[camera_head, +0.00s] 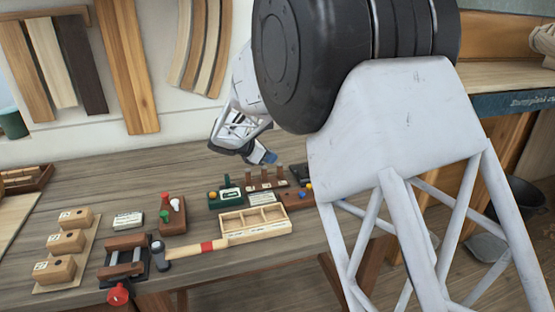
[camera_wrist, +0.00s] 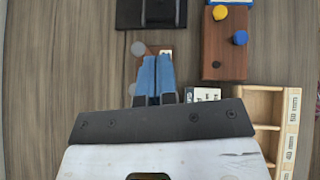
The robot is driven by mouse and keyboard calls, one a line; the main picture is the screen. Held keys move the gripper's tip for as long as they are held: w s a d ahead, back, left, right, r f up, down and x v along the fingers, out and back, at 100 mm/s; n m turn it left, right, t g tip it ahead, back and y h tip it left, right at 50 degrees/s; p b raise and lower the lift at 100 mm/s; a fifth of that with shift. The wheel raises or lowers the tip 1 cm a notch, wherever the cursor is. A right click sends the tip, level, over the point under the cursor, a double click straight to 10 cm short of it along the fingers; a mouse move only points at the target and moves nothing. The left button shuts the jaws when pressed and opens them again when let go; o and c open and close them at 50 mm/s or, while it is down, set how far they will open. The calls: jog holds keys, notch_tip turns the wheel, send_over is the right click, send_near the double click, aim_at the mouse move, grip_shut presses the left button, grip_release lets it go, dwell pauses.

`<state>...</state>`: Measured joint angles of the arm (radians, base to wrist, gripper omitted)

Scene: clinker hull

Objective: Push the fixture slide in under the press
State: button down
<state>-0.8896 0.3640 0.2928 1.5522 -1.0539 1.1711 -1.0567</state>
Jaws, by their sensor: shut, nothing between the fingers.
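My gripper (camera_head: 266,157) is shut and empty, its blue fingertips pointing down over the back of the bench. In the wrist view the two blue fingers (camera_wrist: 157,62) lie side by side. Beneath them a brown part with a pale label and a round grey top shows, mostly hidden. In the head view a brown piece with upright pegs (camera_head: 266,180) stands close below the fingertips; I cannot tell whether they touch. Beside it is a green fixture (camera_head: 228,196) with a yellow knob and a white label. I cannot tell for sure which parts are the fixture slide and the press.
A brown block with yellow and blue knobs (camera_wrist: 224,62) and a black plate (camera_wrist: 152,12) lie near the fingers. A wooden compartment tray (camera_head: 256,232) is in front.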

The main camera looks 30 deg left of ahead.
send_near(305, 167)
jog(key=x, duration=0.5)
jog(key=shift+a+f, duration=0.2)
jog(key=shift+f, duration=0.3)
jog(key=shift+w+d+f, duration=0.2)
jog(key=shift+w+d, duration=0.3)
jog(key=shift+w, duration=0.15)
jog(key=shift+w+d, duration=2.65)
jog(key=shift+s+a+r, duration=0.15)
jog(key=shift+s+a, duration=0.3)
jog(key=shift+s, duration=0.15)
jog(key=f+v, duration=0.1)
jog(key=v, duration=1.1)
jog(key=shift+s+a, duration=0.3)
jog(key=shift+s, duration=0.05)
